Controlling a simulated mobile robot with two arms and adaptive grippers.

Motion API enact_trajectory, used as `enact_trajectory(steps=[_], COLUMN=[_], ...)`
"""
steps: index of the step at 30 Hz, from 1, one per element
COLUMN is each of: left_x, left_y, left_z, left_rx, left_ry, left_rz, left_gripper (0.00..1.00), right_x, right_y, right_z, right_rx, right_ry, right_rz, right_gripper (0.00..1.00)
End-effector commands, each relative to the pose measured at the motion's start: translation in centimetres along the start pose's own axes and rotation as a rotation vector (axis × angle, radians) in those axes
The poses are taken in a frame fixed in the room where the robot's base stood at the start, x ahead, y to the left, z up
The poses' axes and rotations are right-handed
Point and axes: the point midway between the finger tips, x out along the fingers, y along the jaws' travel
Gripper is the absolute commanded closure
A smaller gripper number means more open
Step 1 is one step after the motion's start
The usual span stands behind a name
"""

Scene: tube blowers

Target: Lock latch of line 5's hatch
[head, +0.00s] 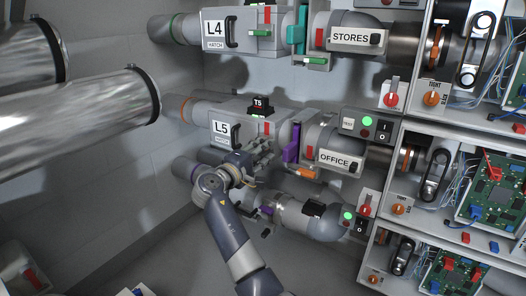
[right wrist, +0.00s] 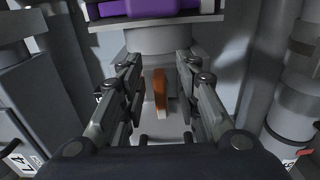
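Line 5's hatch box (head: 207,110), marked L5, is at the centre-left of the head view, with a dark handle (head: 236,134) on its front. My right gripper (head: 266,148) is in front of the box's lower right part and hides some of it. In the right wrist view the right gripper (right wrist: 160,78) is open, with its fingers well apart. An upright orange lever (right wrist: 160,92) shows between the fingers, with no visible contact. I cannot tell for sure whether this lever is the hatch latch. My left gripper is not in view.
A purple plate (head: 291,143) and the OFFICE pipe (head: 335,145) are right of the hatch. An orange piece (head: 303,174) is below them. Line 4's box (head: 243,19) is above, another pipe (head: 290,210) below. Electronics shelves (head: 440,140) fill the right side.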

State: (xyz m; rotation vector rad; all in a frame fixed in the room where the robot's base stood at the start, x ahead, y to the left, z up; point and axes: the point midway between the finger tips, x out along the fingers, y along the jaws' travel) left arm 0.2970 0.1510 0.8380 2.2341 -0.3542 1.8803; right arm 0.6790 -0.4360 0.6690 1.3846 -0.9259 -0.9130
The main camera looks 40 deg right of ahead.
Motion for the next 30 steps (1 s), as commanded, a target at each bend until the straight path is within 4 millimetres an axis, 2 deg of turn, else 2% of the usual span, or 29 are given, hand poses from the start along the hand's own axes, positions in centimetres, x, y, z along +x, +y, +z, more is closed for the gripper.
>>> enact_trajectory(steps=[7,11,24,30], left_x=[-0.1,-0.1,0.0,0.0], left_y=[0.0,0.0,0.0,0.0], left_z=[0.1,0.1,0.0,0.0], left_rx=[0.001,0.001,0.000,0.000], left_ry=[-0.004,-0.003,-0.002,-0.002], left_rz=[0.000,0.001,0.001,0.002], left_gripper=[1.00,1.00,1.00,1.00], right_x=[-0.1,-1.1,-9.8,-11.7], right_y=[0.0,0.0,-0.1,0.0], right_z=[-0.1,-0.1,-0.1,0.0], right_rx=[-0.002,-0.002,-0.002,-0.001], right_ry=[0.002,0.004,0.003,0.001], right_rz=[0.001,0.001,-0.001,0.001], right_gripper=[0.69,0.69,0.69,0.69])
